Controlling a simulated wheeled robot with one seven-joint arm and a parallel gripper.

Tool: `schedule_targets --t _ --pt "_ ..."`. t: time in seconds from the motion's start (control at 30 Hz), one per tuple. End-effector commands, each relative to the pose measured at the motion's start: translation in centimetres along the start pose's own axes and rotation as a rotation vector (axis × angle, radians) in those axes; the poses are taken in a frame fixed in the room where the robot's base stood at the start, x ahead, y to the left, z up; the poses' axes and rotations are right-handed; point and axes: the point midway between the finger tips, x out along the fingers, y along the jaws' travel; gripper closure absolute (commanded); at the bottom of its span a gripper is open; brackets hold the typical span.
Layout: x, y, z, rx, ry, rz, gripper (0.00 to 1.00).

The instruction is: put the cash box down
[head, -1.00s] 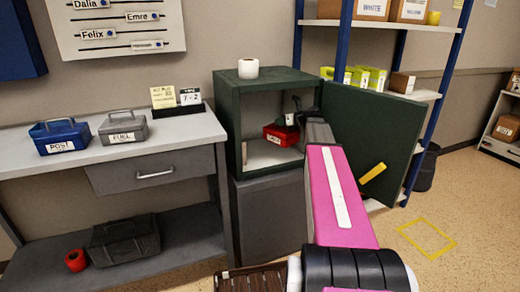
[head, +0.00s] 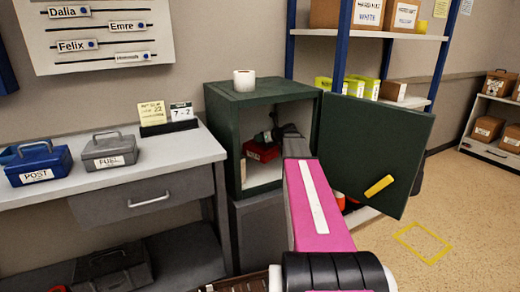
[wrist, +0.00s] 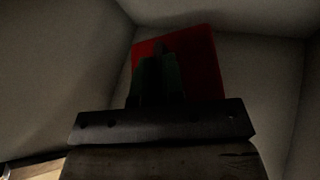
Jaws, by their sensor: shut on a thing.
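The red cash box (head: 262,152) is inside the open dark green safe (head: 228,130), with my arm partly in front of it. My gripper (head: 272,136) reaches in through the safe's opening and is shut on the box at its top. In the wrist view the red box (wrist: 205,65) shows beyond my dark gripper fingers (wrist: 163,60), between pale inner walls. The grip itself is dark, and I cannot tell whether the box's underside touches the safe floor.
The safe door (head: 375,150) stands open at the right, with a yellow handle (head: 379,186). A white roll (head: 244,80) stands on the safe. A blue box (head: 38,163) and a grey box (head: 109,150) sit on the desk at left. Shelves (head: 400,36) stand behind the door.

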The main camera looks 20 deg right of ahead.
Motion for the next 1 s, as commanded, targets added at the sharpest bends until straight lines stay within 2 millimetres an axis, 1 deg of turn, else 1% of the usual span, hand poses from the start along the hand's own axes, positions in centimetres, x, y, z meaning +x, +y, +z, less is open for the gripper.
schedule_targets --t 0.07,0.27,0.5,0.93,0.97,1.0 --pt "0.3 -0.2 -0.7 0.002 -0.002 0.000 1.00" --pt "0.7 -0.4 -1.7 0.001 -0.002 0.000 1.00" --pt "1.7 -0.9 -4.1 0.001 -0.002 0.001 1.00" --pt "1.9 -1.0 -4.6 0.001 -0.002 0.000 1.00" --pt "1.9 -1.0 -4.6 0.000 0.000 0.000 0.81" --pt "1.9 -1.0 -4.6 0.000 0.000 0.000 0.68"
